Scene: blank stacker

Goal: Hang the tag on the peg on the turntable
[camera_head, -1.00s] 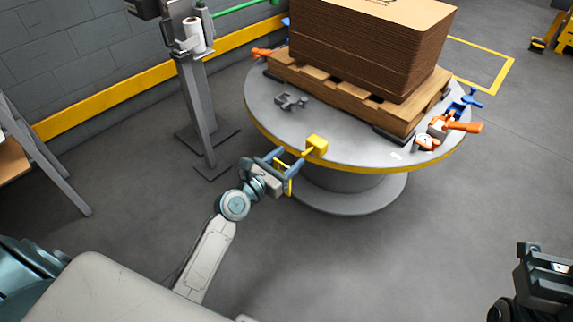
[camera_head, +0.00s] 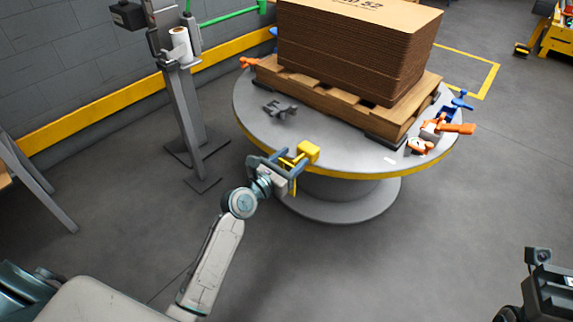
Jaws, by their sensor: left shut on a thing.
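My left gripper (camera_head: 281,164) is at the near edge of the turntable (camera_head: 345,160), shut on the yellow tag (camera_head: 292,187). Only a thin part of the tag shows between and below the blue-grey fingers. The peg's yellow block (camera_head: 308,151) stands on the turntable's rim, just right of and beyond the fingertips. A thin yellow peg (camera_head: 287,159) points from it toward the gripper. The fingers overlap the peg in this view, so I cannot tell whether the tag is around it, touching it or apart. My right gripper's fingers do not show.
A pallet (camera_head: 345,96) with stacked cardboard (camera_head: 350,50) fills the turntable's back. A grey clamp-like part (camera_head: 279,110) lies at its left; orange and blue tools (camera_head: 440,127) lie at its right. A grey post (camera_head: 180,95) stands left. The front floor is clear.

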